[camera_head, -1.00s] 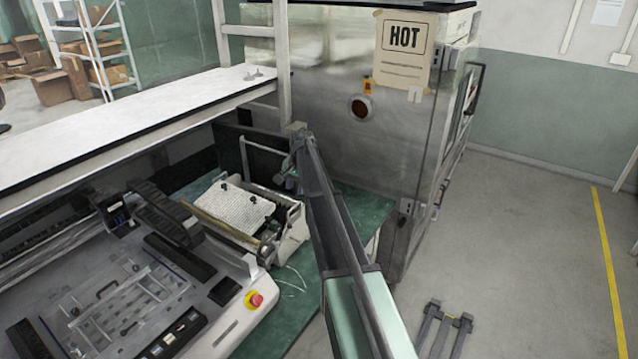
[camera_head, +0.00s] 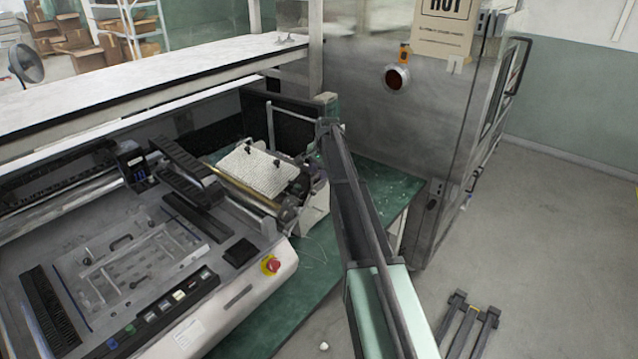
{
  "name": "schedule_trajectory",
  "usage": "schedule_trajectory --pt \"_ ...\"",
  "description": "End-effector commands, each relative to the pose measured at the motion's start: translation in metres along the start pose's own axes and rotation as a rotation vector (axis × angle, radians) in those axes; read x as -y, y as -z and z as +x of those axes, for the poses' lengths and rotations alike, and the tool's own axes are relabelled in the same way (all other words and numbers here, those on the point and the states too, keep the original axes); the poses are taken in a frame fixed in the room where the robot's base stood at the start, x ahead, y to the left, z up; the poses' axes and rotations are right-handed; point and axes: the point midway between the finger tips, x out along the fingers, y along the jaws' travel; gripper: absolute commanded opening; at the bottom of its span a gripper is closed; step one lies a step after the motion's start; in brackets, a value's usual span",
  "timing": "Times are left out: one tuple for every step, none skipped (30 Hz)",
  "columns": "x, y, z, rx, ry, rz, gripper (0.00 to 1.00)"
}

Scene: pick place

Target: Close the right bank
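The right bank (camera_head: 258,170) is a pale unit with a white textured top, dark knobs and a gold roller along its left edge. It sits at the right end of the pick-and-place machine (camera_head: 228,312), angled out over the green table, with a gap visible in front of it. My arm reaches up from the bottom edge. My gripper (camera_head: 314,158) is small and dark at the arm's far end, by the bank's right end. Its fingers are too small and partly hidden, so I cannot tell whether they are open or touch the bank.
A steel cabinet (camera_head: 405,130) with a HOT sign stands behind and right of the arm. A white shelf (camera_head: 150,80) runs above the machine. A red stop button (camera_head: 271,265) is on its front. The green tabletop (camera_head: 278,305) and right-hand floor (camera_head: 560,220) are mostly clear.

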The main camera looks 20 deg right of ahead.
Motion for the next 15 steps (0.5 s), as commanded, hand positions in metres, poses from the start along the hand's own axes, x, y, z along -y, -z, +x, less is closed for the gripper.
schedule_trajectory --pt "-0.0001 0.0001 0.0032 0.0 0.0 0.0 0.36" --pt "0.0 0.0 0.0024 0.0 0.0 0.0 0.36" --pt "0.0002 -0.0001 0.0013 0.0 0.0 0.0 0.36" --pt "0.0003 -0.0001 0.0007 0.0 0.0 0.0 0.36" --pt "0.0004 -0.0001 0.0004 0.0 0.0 0.0 0.36" --pt "0.0004 -0.0001 0.0003 0.0 0.0 0.0 0.36" --pt "0.0004 -0.0001 0.0002 0.0 0.0 0.0 0.34" --pt "0.0004 -0.0001 0.0002 0.0 0.0 0.0 0.3" --pt "0.0004 -0.0001 0.0002 0.0 0.0 0.0 0.24" --pt "0.0004 -0.0001 0.0002 0.0 0.0 0.0 0.19" --pt "0.0003 -0.0001 0.0002 0.0 0.0 0.0 0.14" --pt "0.0003 -0.0001 0.0002 0.0 0.0 0.0 0.08" --pt "0.0003 -0.0001 0.0002 0.0 0.0 0.0 0.04" --pt "0.0003 -0.0001 0.0002 0.0 0.0 0.0 0.0" --pt "0.0003 -0.0001 0.0003 0.0 0.0 0.0 0.0"
